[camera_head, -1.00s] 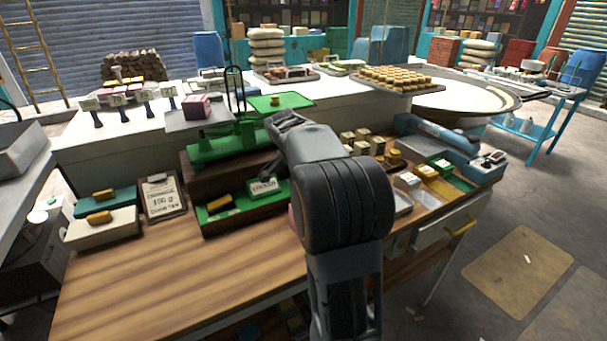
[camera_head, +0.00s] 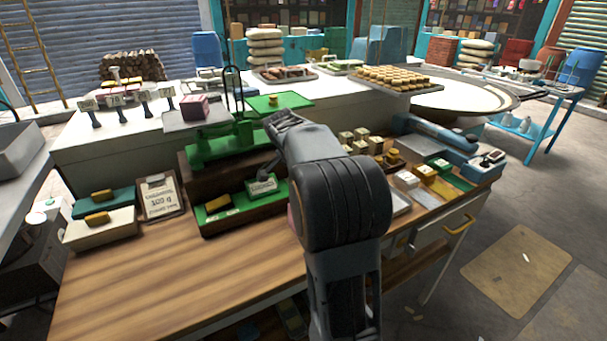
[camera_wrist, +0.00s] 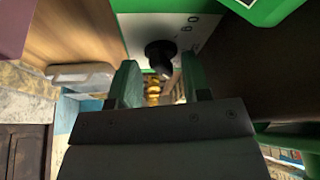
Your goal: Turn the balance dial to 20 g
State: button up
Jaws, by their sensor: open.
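The green balance (camera_head: 212,150) stands on a dark wooden block at the back of the table in the head view. In the wrist view, the black dial knob (camera_wrist: 160,54) sticks out from a pale face with printed marks, partly readable as 60. My gripper (camera_wrist: 160,68) is open, with one green finger on each side of the knob's lower end. Contact cannot be told. The dial is hidden behind my arm in the head view.
A green tray (camera_head: 226,226) with a yellow block and a small sign sits before the balance. A clipboard (camera_head: 161,200) and two boxes stand to its left. Cream blocks and brass weights (camera_head: 392,158) lie to the right. The front tabletop (camera_head: 160,280) is clear.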

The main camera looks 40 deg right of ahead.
jog(key=p+v, duration=0.1)
jog(key=v, duration=1.3)
jog(key=shift+f, duration=0.1)
